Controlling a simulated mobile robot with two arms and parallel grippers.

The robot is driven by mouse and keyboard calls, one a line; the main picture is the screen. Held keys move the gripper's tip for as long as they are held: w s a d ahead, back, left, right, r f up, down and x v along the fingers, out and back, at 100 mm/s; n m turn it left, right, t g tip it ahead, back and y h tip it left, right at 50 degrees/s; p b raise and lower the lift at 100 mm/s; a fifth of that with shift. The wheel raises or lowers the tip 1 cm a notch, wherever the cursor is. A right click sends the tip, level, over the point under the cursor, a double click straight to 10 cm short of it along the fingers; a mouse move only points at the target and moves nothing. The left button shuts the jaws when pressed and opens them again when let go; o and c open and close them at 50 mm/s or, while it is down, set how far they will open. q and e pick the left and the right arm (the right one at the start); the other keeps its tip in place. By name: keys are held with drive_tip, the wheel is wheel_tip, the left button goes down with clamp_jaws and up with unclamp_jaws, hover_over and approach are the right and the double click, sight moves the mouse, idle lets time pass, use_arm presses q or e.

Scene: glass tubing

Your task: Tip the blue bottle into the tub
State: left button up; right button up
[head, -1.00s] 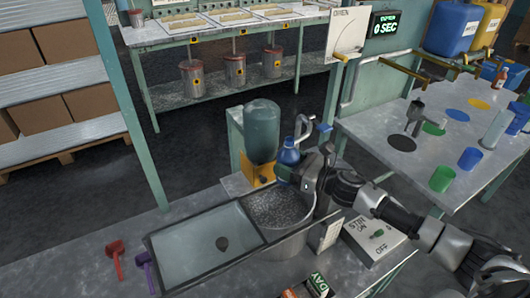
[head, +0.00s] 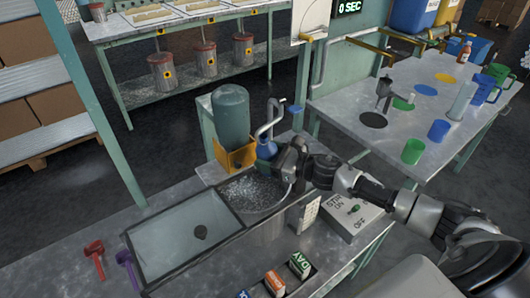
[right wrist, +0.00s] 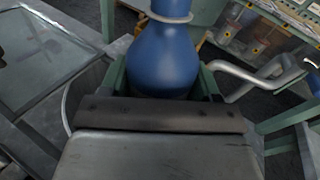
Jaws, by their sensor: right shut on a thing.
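The blue bottle (head: 266,148) is in my right gripper (head: 280,157), at the back right rim of the round grey tub (head: 268,228). The tub holds a speckled grey mass. In the right wrist view the bottle (right wrist: 163,55) fills the space in front of the jaws, neck up with a pale ring around it. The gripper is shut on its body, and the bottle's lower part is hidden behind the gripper. My left gripper is not in view.
A rectangular basin (head: 128,248) adjoins the tub on the left. A STIR switch box (head: 350,213) is right of the tub. Red (head: 94,252) and purple (head: 126,262) scoops lie at the left.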

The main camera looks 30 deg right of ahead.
drive_tip(key=d+n+p, duration=0.1)
drive_tip(key=d+n+h+p, duration=0.1)
drive_tip(key=p, duration=0.1)
drive_tip(key=shift+w+r+g, duration=0.15)
drive_tip(key=shift+g, duration=0.25)
drive_tip(key=d+n+h+p, duration=0.1)
drive_tip(key=f+n+h+p, duration=0.1)
drive_tip(key=n+p, duration=0.1)
drive_tip(key=shift+w+d+f+g, duration=0.15)
drive_tip(key=shift+d+g, duration=0.15)
drive_tip(key=shift+d, duration=0.05)
drive_tip(key=shift+d+f+n+h+p, duration=0.1)
drive_tip(key=shift+f+n+h+p, duration=0.35)
drive_tip(key=shift+n+h+p, duration=1.5)
drive_tip(key=shift+d+f+n+h+p, duration=0.1)
drive_tip(key=shift+f+n+h+p, duration=0.6)
drive_tip(key=shift+p, duration=2.3)
drive_tip(key=shift+d+f+n+h+p, duration=0.1)
drive_tip(key=shift+f+n+h+p, duration=0.15)
drive_tip(key=shift+n+h+p, duration=1.65)
drive_tip(key=shift+m+y+p, duration=0.35)
drive_tip(key=shift+y+p, duration=0.25)
drive_tip(key=shift+y, duration=0.25)
drive_tip(key=shift+a, duration=0.15)
